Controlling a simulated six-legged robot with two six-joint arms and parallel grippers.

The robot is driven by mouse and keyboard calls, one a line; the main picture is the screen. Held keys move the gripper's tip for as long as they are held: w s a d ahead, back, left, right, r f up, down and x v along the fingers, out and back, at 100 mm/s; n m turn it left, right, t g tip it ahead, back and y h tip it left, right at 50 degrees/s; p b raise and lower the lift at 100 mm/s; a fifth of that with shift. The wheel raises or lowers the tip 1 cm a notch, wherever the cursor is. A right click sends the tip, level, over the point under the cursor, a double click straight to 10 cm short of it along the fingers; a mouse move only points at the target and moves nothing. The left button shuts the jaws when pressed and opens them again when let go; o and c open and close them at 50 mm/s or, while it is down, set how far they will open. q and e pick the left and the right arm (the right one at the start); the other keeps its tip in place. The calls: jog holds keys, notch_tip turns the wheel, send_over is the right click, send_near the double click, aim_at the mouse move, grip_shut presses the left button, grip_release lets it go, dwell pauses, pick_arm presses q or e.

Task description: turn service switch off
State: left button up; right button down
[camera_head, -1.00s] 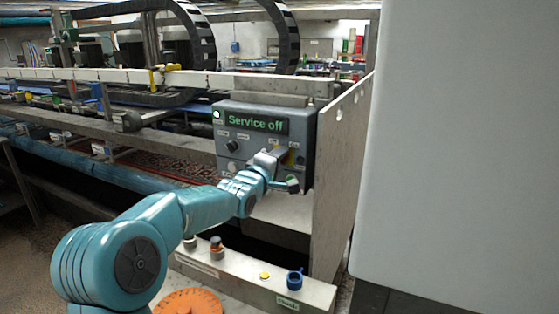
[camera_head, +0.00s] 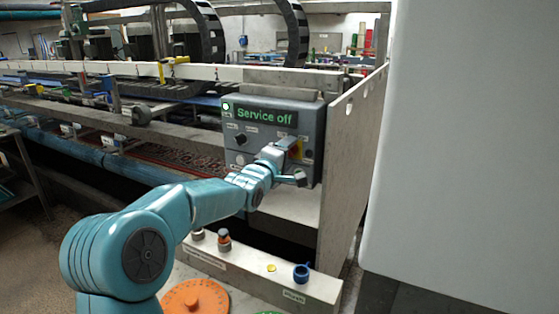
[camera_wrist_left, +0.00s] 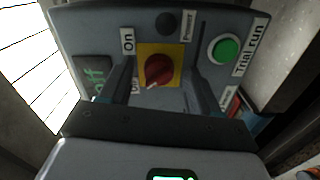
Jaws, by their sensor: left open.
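The grey control box (camera_head: 229,127) has a green-lit display (camera_head: 266,116) reading "Service off". In the left wrist view, a red rotary switch (camera_wrist_left: 158,70) sits on a yellow plate (camera_wrist_left: 147,50). An "On" label (camera_wrist_left: 127,42) is beside it, and a second label below is partly hidden by a finger. My left gripper (camera_head: 288,157) is at the box front, over the yellow plate. In the left wrist view its open fingers (camera_wrist_left: 159,88) stand on either side of the red switch. I cannot tell whether they touch it. My right gripper is out of view.
A green button (camera_wrist_left: 224,48) labelled "Trial run" is beside the right finger. A black knob (camera_head: 240,139) is on the box's left part. An upright metal plate (camera_head: 345,160) borders the box on the right. A ledge (camera_head: 255,275) with several small controls lies below.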

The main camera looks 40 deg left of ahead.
pick_arm(q)
jog(key=b+v, duration=0.3)
jog(key=v, duration=1.3)
jog(key=shift+b, duration=0.35)
jog(key=shift+s+a+r, duration=0.1)
jog(key=shift+s+r, duration=0.05)
